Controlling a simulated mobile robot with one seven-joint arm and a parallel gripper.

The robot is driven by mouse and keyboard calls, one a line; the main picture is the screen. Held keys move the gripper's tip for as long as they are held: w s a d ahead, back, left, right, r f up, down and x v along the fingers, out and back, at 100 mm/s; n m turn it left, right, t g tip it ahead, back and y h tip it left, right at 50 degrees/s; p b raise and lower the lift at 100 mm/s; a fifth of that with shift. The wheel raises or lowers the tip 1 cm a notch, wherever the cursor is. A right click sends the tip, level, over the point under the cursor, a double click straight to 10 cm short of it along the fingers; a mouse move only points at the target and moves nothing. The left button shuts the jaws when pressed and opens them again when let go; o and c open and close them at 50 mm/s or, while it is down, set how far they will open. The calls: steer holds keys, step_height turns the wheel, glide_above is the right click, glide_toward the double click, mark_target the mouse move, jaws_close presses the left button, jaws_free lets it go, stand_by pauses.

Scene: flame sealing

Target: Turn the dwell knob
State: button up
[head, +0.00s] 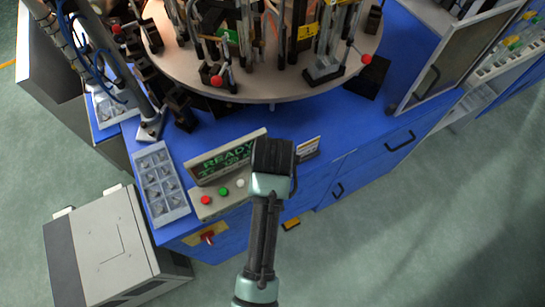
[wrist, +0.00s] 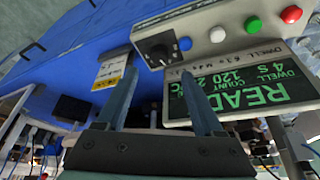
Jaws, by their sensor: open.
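The dwell knob is a round black knob (wrist: 158,52) on the pale control panel in the wrist view, beside the blue button (wrist: 185,44). In the head view it is hidden behind my wrist. My gripper (wrist: 160,74) is open and points at the panel. Its fingertips lie to either side of the knob in the picture, with the knob a little above the gap between them. Nothing is between the fingers, and I see no clear contact. In the head view my gripper (head: 273,155) covers the right end of the panel.
The panel has a green-lettered screen (head: 222,160) reading READY, and red (head: 206,200), green (head: 223,191) and white (head: 240,182) buttons. A parts tray (head: 151,212) lies left on the blue bench. A label card (head: 308,148) stands right of my gripper. The round turntable (head: 270,92) is behind.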

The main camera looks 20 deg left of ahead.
steer(key=v, duration=0.6)
steer(key=shift+w, duration=0.1)
stand_by(0.4)
steer(key=w+d+r+m+t, duration=0.15)
steer(key=w+r+t, duration=0.25)
steer(key=r, duration=0.7)
steer(key=w+d+r+t, duration=0.2)
steer(key=w+r+t, duration=0.2)
steer(key=r, duration=0.7)
steer(key=w+d+r+m+t, duration=0.15)
steer(key=w+r+t, duration=0.3)
steer(key=r, duration=0.65)
steer(key=s+d+r+t, duration=0.2)
steer(key=s+r+t, duration=0.1)
steer(key=r, duration=0.6)
steer(key=s+d+r+m+t+h, duration=0.1)
steer(key=s+d+r+t, duration=0.2)
steer(key=s+r, duration=0.3)
steer(key=s+d+r+m+t+h, duration=0.1)
steer(key=s+r+t, duration=0.3)
steer(key=r, duration=0.8)
steer(key=shift+s+d+t, duration=0.2)
steer(key=shift+d+t, duration=0.15)
steer(key=shift+d, duration=0.45)
